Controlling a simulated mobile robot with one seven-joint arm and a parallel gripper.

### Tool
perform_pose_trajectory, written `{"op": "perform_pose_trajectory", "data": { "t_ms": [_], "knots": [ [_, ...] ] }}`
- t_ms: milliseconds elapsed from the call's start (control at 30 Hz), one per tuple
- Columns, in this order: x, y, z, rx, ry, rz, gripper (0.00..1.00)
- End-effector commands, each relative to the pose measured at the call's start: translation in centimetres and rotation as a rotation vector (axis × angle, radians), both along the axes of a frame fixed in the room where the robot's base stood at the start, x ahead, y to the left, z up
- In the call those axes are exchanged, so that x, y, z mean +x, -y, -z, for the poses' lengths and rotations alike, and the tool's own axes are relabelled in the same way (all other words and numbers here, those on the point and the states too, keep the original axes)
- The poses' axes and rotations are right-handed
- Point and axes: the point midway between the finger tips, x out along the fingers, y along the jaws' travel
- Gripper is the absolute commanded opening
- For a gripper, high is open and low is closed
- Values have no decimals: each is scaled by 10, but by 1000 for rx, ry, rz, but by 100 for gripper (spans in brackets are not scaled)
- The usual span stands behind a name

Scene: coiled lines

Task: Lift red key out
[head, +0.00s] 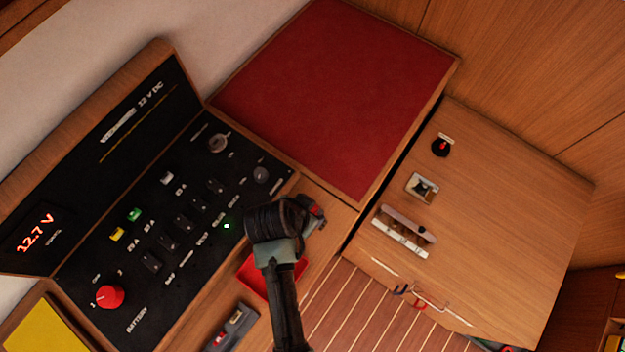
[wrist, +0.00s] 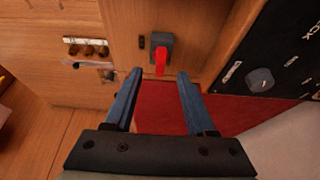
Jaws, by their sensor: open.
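The red key (wrist: 160,62) stands out from a dark grey switch block (wrist: 160,44) on a wooden panel in the wrist view. My gripper (wrist: 160,80) is open, with one blue finger on each side of the key's line and nothing between them. The fingertips are just short of the key, and I see no contact. In the head view my gripper (head: 312,212) is partly hidden by my own wrist, beside the black panel. A little red shows there, but I cannot tell whether it is the key.
The black switch panel (head: 195,250) with knobs and switches lies left of my arm. A red cushioned top (head: 335,95) lies behind. A red tray (head: 255,280) is partly under my arm. A wooden top (head: 500,200) with small fittings stands at right.

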Motion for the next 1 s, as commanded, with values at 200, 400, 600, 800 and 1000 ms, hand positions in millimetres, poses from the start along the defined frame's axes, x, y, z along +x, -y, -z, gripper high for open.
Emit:
{"op": "perform_pose_trajectory", "data": {
  "t_ms": [200, 400, 600, 800, 1000],
  "knots": [
    [8, 8, 23, -1, -2, 2, 56],
    [12, 11, 34, 1, 0, 2, 56],
    [12, 11, 35, 1, 1, 1, 56],
    [12, 10, 35, 0, 0, 1, 24],
    [12, 10, 35, 0, 0, 1, 0]
  ]
}}
